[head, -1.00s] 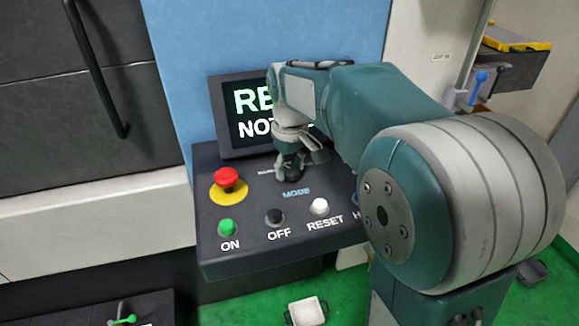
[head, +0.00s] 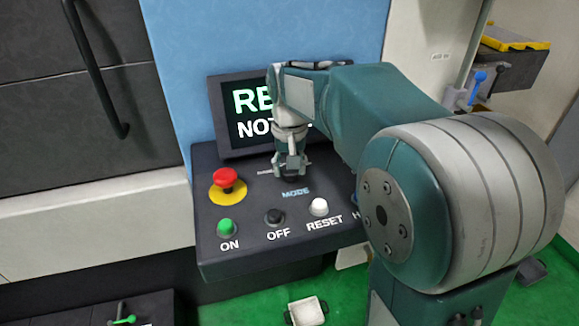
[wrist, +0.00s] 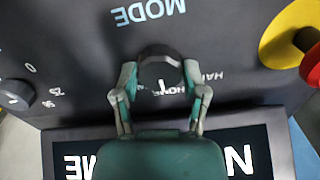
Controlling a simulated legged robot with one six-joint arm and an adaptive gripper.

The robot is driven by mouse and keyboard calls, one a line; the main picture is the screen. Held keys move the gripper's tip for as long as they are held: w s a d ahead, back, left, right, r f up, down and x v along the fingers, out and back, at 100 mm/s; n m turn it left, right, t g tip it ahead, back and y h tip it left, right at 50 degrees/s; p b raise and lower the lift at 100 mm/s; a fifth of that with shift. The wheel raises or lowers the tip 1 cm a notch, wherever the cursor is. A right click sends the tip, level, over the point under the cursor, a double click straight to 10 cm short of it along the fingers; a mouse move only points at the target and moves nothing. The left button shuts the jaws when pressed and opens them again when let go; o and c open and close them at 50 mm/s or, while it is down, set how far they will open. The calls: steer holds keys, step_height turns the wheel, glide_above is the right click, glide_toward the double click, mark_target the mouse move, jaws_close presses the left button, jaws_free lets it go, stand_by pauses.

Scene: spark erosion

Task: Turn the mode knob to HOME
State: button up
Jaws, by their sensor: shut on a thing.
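The dark round mode knob (wrist: 160,68) sits between my gripper's fingers in the wrist view, behind the MODE lettering (wrist: 150,12). My gripper (wrist: 160,76) is shut on it, a finger at each side. In the head view my gripper (head: 291,168) points down at the panel and hides most of the knob. A white pointer line on the knob points down in the upside-down wrist view, towards the screen. Beside it is lettering that seems to read HOME (wrist: 180,90), partly covered. HAND lettering (wrist: 212,77) lies further right.
The control panel (head: 240,250) carries a red emergency button (head: 226,177), a green ON button (head: 226,228), a black OFF button (head: 273,217) and a white RESET button (head: 319,207). A screen (head: 224,118) stands behind, partly hidden by my arm. Another dial (wrist: 14,95) is nearby.

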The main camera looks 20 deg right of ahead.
steer(key=shift+s+f, duration=0.1)
steer(key=shift+f, duration=0.05)
steer(key=o, duration=1.2)
steer(key=shift+c, duration=0.2)
steer(key=shift+a, duration=0.1)
step_height(320, 180, up, 12)
steer(key=s+f+n+t, duration=0.1)
steer(key=s+f, duration=0.4)
steer(key=s, duration=0.5)
steer(key=s+f+t, duration=0.4)
steer(key=s+f, duration=0.1)
steer(key=s, duration=0.5)
steer(key=shift+s+f+n+t, duration=0.15)
steer(key=shift+s+n+t, duration=0.15)
steer(key=shift+s+n, duration=0.1)
